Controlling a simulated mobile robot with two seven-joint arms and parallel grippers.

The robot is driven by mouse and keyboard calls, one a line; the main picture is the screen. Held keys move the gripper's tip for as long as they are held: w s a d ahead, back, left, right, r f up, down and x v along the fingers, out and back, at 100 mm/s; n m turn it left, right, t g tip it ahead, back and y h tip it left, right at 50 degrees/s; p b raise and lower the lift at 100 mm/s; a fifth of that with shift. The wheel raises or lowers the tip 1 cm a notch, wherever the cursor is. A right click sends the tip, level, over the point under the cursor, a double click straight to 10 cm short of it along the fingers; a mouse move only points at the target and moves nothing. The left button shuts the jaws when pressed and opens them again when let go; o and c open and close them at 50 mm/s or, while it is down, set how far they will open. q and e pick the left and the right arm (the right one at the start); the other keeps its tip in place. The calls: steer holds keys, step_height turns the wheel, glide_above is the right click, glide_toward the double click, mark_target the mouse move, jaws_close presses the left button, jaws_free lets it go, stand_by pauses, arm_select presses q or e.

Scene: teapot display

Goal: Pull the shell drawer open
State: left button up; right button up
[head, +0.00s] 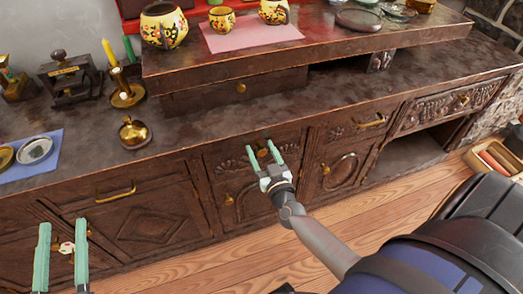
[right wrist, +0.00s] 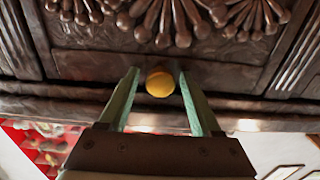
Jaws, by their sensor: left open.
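The shell drawer (head: 233,160) is a dark wooden drawer front with carved shell fans, in the middle of the cabinet. It looks shut. The carving also shows in the right wrist view (right wrist: 165,18), with a round brass knob (right wrist: 160,83) below it. My right gripper (head: 261,149) is at this drawer. In the right wrist view its green fingers stand open on either side of the knob, with a small gap on each side. The fingers partly hide the knob in the head view. My left gripper (head: 63,228) is open and empty in front of the left cabinet door.
A gold bell-shaped piece (head: 133,133) and a candlestick (head: 127,92) stand on the counter (head: 200,128) to the left. A raised shelf (head: 330,50) holds painted pots (head: 163,25). Wooden floor (head: 200,265) lies clear before the cabinet. A box (head: 495,158) stands at the right.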

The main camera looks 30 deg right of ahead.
jaws_close()
stand_by(0.3)
stand_by(0.9)
